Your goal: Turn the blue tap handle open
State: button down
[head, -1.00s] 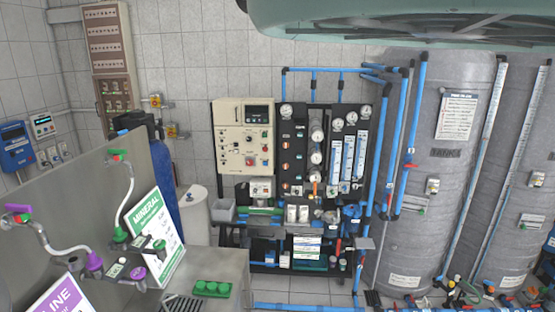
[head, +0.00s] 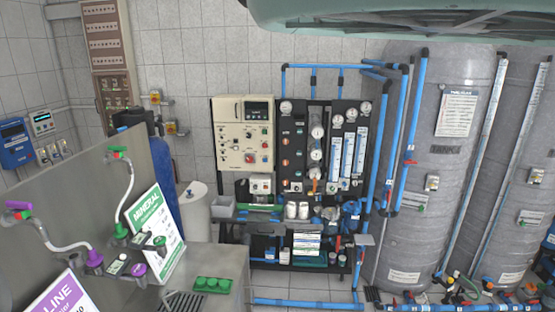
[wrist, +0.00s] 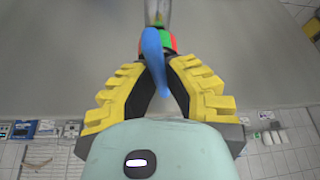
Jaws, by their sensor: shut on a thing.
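In the wrist view, the blue tap handle (wrist: 153,48) lies between the yellow and black fingers of my gripper (wrist: 158,72), which is shut on it. The handle runs lengthwise from the fingertips down into the gap between the fingers. A red and green collar (wrist: 172,42) sits right behind it, with a grey metal spout (wrist: 157,12) beyond. The fingers hide part of the handle's sides. I cannot make out my gripper or this blue handle in the head view.
In the head view, a tap with a green and red top (head: 118,153) and a purple-topped tap (head: 18,206) stand at the left by a grey panel (head: 75,172). A green block (head: 212,284) lies on the counter. A rack panel (head: 243,133) and grey tanks (head: 432,210) stand behind.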

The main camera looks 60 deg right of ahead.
jog(key=shift+f, duration=0.1)
jog(key=b, duration=0.4)
jog(key=shift+w+a+f, duration=0.15)
jog(key=shift+a+f, duration=0.05)
jog(key=shift+f, duration=0.15)
jog(key=b, duration=0.3)
jog(key=shift+w+a+m, duration=0.1)
jog(key=shift+m, duration=0.2)
jog(key=shift+r+b, duration=0.1)
jog(key=shift+b, duration=0.5)
jog(key=b, duration=0.5)
jog(key=shift+s+m, duration=0.2)
jog(key=shift+m, duration=0.2)
jog(key=shift+s+r+m+t+h, duration=0.1)
jog(key=shift+r+m+t+h, duration=0.2)
jog(key=shift+r+m, duration=0.1)
jog(key=shift+d+f, duration=0.1)
jog(key=shift+d, duration=0.1)
